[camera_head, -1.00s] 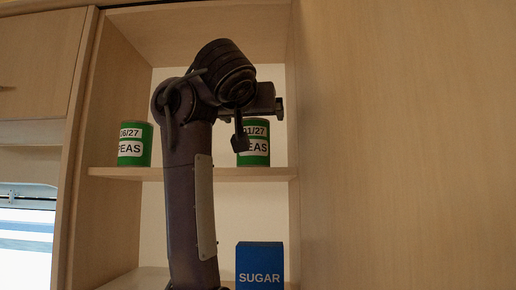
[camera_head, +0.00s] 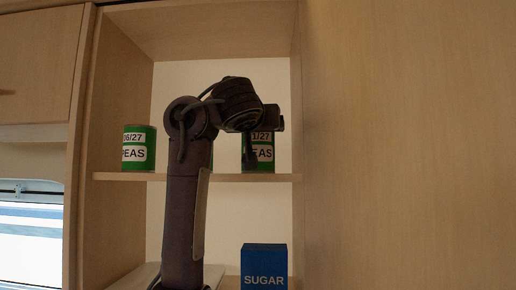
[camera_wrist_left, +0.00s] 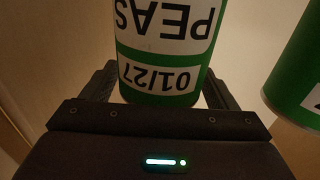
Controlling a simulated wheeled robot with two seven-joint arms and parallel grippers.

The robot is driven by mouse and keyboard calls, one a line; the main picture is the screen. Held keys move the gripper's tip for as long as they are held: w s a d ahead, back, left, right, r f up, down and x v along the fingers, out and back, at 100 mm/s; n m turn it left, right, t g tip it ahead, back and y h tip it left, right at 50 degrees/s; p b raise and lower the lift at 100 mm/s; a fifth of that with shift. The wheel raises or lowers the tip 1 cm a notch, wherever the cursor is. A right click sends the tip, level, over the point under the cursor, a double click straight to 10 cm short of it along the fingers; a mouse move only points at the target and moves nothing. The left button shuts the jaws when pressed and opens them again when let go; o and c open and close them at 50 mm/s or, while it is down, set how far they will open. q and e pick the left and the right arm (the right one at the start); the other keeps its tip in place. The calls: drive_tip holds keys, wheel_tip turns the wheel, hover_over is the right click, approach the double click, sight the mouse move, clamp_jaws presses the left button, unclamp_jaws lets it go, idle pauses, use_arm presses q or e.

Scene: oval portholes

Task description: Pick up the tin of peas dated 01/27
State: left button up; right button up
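The tin of peas dated 01/27 (camera_head: 262,153) is green with white labels and stands on the right part of the middle shelf, partly hidden behind my left gripper (camera_head: 268,120). In the left wrist view the tin (camera_wrist_left: 165,45) shows upside down, its label reading PEAS and 01/27. The fingers of my left gripper (camera_wrist_left: 160,72) lie on either side of it, seemingly open with small gaps. A second peas tin (camera_head: 138,147), label ending 6/27, stands at the shelf's left. My right gripper is in neither view.
Another green tin (camera_wrist_left: 297,75) is close beside in the left wrist view; only a green sliver (camera_head: 211,157) shows behind my arm in the head view. The middle shelf (camera_head: 240,178) has side walls. A blue SUGAR box (camera_head: 264,264) stands below.

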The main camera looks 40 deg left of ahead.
use_arm(q)
drive_tip(key=shift+w, duration=0.1)
drive_tip(key=c, duration=1.4)
drive_tip(key=shift+c, duration=0.6)
drive_tip(key=shift+r, duration=0.15)
